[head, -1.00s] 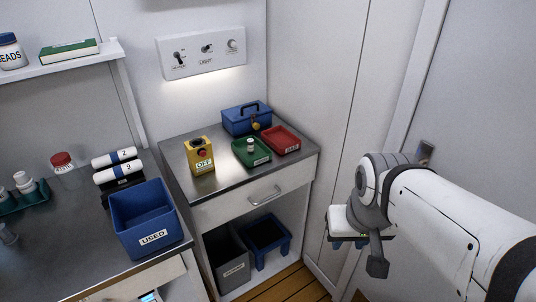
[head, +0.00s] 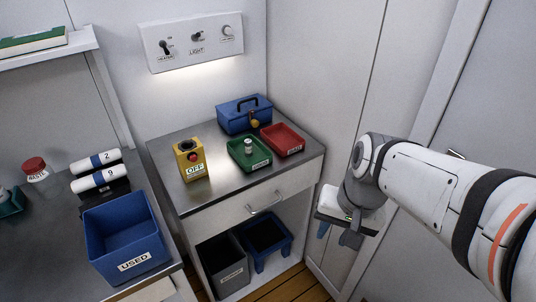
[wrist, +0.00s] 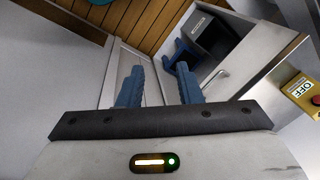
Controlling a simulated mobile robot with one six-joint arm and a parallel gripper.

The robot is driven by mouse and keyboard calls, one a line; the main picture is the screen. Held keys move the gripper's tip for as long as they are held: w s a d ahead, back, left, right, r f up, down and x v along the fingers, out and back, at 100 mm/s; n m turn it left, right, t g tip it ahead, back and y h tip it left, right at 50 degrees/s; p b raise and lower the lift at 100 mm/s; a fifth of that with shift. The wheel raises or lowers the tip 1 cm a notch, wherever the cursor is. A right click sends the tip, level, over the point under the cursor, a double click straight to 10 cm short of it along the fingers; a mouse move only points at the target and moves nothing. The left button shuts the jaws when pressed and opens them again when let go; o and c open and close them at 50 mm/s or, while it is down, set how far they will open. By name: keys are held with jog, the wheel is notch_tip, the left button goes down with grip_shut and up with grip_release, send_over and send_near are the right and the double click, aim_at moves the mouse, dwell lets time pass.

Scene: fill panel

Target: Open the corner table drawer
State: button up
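The corner table (head: 222,180) stands in the corner with a metal top. Its white drawer (head: 230,212) is closed, and a silver bar handle (head: 264,203) sits at the middle of the drawer front. The handle also shows in the wrist view (wrist: 215,78), beyond my right finger. My gripper (wrist: 158,82) is open, with its two blue fingers apart and nothing between them.
A yellow OFF button box (head: 190,160), a green tray (head: 249,154), a red tray (head: 283,140) and a blue toolbox (head: 244,115) stand on the table. A grey bin (head: 224,264) and blue stool (head: 265,240) are below. A blue USED bin (head: 125,240) stands left.

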aim_at(267, 206)
jog(key=w+a+f+m+g+y+b, duration=0.2)
jog(key=w+a+f+m+y+b, duration=0.1)
jog(key=a+f+m+y+b, duration=0.45)
jog(key=w+a+f+m+g+y+b, duration=0.1)
jog(key=w+a+f+m+y+b, duration=0.3)
jog(key=f+m, duration=0.5)
jog(key=w+d+f+m+t+y+b, duration=0.2)
jog(key=w+f+m+t+b, duration=0.45)
jog(key=m, duration=0.45)
jog(key=w+d+f+m+t+y+b, duration=0.25)
jog(key=w+f+m+t, duration=0.35)
jog(key=w+m, duration=0.45)
jog(key=shift+m+h, duration=0.3)
jog(key=shift+h, duration=0.1)
jog(key=w+a+r, duration=0.1)
jog(key=a, duration=0.1)
jog(key=w+a+r+b, duration=0.1)
jog(key=a, duration=0.1)
jog(key=w+a+r+b, duration=0.1)
jog(key=a, duration=0.1)
jog(key=shift+a, duration=0.3)
grip_shut()
jog(key=shift+f, duration=0.1)
